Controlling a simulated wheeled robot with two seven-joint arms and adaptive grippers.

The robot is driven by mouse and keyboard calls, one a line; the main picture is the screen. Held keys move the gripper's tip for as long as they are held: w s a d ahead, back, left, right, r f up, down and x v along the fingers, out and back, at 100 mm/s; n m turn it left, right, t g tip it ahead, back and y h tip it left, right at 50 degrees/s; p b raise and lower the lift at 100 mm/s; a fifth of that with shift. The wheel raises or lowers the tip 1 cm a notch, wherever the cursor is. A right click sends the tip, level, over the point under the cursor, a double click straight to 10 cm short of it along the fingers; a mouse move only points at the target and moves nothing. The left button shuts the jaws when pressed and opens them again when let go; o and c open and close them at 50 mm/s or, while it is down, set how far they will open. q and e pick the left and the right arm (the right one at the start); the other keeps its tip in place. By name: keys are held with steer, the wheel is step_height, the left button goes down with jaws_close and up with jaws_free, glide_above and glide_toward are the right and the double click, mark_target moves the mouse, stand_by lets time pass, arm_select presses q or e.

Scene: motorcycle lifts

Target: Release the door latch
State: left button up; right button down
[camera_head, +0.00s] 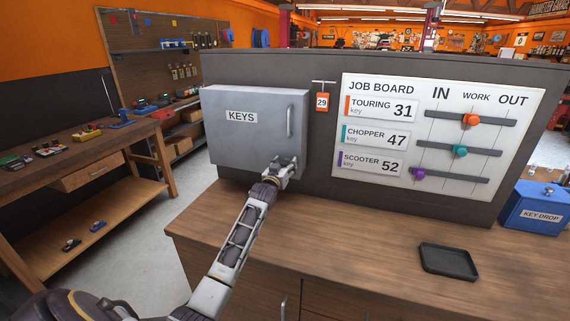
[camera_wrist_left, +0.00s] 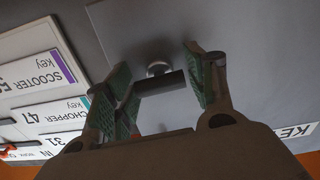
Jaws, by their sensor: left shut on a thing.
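A grey key cabinet (camera_head: 235,145) labelled KEYS is mounted on the dark panel, its door closed. A vertical bar handle (camera_head: 290,121) is on the door's right side. My left gripper (camera_head: 284,163) is at the door's lower right corner, below that handle. In the left wrist view, the door latch (camera_wrist_left: 160,84) is a short dark bar on a round silver base. In the head view the gripper hides the latch. My right gripper is not in view.
A job board (camera_head: 430,140) with sliders is right of the cabinet, and a red tag (camera_head: 322,102) numbered 29 hangs between them. A black tray (camera_head: 448,262) and a blue key drop box (camera_head: 538,207) stand on the wooden counter (camera_head: 350,240). The counter's middle is clear.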

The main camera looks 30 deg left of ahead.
arm_select(q)
steer(key=shift+m, duration=0.6)
steer(key=o, duration=1.1)
steer(key=v, duration=1.2)
steer(key=shift+d, duration=0.1)
stand_by(0.6)
